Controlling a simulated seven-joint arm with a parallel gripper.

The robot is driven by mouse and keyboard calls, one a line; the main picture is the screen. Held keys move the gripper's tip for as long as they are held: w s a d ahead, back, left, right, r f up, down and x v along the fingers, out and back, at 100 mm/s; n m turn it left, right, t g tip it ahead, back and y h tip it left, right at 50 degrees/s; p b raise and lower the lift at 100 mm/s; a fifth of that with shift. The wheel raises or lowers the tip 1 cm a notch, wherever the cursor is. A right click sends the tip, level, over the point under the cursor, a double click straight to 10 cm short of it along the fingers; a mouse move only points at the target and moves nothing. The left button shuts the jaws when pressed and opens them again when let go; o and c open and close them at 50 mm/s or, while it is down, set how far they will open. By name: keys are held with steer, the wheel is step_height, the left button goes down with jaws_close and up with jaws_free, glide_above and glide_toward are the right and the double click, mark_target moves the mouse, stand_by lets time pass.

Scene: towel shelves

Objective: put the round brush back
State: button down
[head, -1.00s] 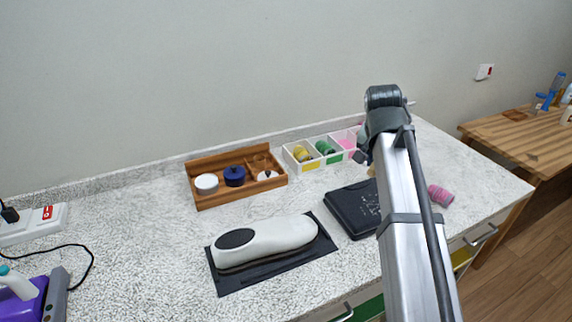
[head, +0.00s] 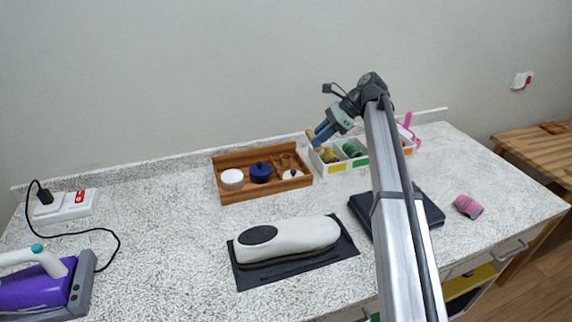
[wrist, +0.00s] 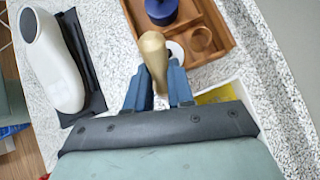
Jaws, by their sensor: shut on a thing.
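My gripper (head: 318,139) is shut on a tan wooden piece, which I take to be the round brush (head: 310,133). In the wrist view the rounded tan end of the brush (wrist: 153,50) sticks out beyond the blue fingers of my gripper (wrist: 160,85); its other end is hidden. The wooden tray (head: 242,197) stands near the wall, with a white round jar, a dark blue lidded jar and a small wooden ring holder (wrist: 200,40) in its compartments. My gripper is held above and beside the tray's right end, apart from it.
White bins (head: 330,168) with coloured contents stand right of the tray, under my gripper. A white iron-like object (head: 300,235) lies on a black mat in front. A dark case (head: 425,210) and a pink roll (head: 468,206) are to the right. The counter's left middle is clear.

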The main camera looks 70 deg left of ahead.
steer(key=s+a+r+m+g+y, duration=0.3)
steer(key=s+a+g+y, duration=0.15)
steer(key=a, duration=0.45)
steer(key=shift+t, duration=0.25)
steer(key=shift+s+d+f, duration=0.1)
steer(key=shift+s+f, duration=0.1)
steer(key=shift+f, duration=2.35)
steer(key=shift+s+d+f, duration=0.1)
steer(key=shift+s+f, duration=0.05)
steer(key=shift+f, duration=2.35)
steer(key=shift+f, duration=0.6)
steer(key=c, duration=1.3)
jaws_free()
steer(key=shift+o, duration=0.2)
steer(key=shift+r, duration=0.15)
steer(key=shift+r, duration=0.3)
steer(key=v, duration=1.2)
steer(key=shift+r, duration=0.2)
